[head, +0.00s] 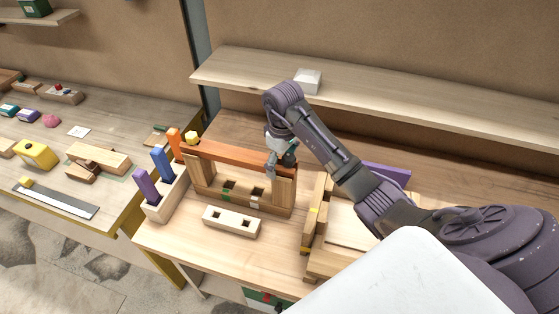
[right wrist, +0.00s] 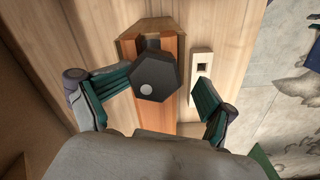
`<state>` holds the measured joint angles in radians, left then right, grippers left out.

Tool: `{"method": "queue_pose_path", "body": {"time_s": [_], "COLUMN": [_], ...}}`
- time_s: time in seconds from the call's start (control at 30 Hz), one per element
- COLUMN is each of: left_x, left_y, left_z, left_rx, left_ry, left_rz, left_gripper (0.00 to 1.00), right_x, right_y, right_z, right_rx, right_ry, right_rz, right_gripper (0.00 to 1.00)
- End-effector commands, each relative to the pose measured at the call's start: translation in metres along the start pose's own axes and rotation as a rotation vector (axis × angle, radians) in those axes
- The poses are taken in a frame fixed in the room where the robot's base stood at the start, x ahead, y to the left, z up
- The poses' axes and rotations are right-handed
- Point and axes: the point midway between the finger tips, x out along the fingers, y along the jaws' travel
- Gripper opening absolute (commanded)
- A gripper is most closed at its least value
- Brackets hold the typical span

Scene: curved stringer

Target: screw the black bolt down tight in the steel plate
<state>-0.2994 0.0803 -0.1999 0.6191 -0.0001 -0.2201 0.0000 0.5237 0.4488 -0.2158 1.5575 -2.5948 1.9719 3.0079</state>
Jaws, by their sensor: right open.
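The black bolt (right wrist: 156,76) shows in the right wrist view as a dark hexagonal head with a pale dot. It stands over a reddish-brown bar (right wrist: 172,48), and its shank is hidden. My right gripper (right wrist: 155,105) is open, with one finger on each side of the head and gaps between. In the head view, my right gripper (head: 281,165) is at the right end of the reddish-brown bar (head: 230,153) on a wooden frame; the bolt is hard to make out there. I cannot pick out a steel plate. My left gripper is not in view.
A yellow bolt head (head: 192,138) sits at the bar's left end. A pale block with two square holes (head: 231,221) lies in front. A holder with purple, blue and orange pieces (head: 165,203) stands left. A shelf (head: 370,98) runs behind.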

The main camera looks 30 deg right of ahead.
Motion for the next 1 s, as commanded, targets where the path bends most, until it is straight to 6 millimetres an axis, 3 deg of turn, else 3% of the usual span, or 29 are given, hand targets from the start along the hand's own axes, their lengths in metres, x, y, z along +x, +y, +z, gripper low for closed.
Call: {"method": "queue_pose_path", "body": {"time_s": [0.43, 0.6, 0.87, 1.0], "left_x": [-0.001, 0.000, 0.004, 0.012], "left_y": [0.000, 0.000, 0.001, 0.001], "left_z": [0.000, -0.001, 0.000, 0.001], "left_rx": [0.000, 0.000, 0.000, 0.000], "left_ry": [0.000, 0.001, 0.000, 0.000], "left_rz": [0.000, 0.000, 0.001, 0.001], "left_gripper": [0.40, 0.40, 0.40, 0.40], "right_x": [0.004, 0.003, 0.003, 0.004], "right_y": [0.001, 0.002, 0.003, 0.007], "right_z": [0.007, 0.009, 0.009, 0.009], "right_rx": [-0.044, -0.351, -0.619, -0.867], "right_ry": [-0.025, -0.025, -0.018, -0.016], "right_rz": [-0.002, -0.001, -0.004, -0.003], "right_gripper": [0.70, 0.70, 0.70, 0.70]}}
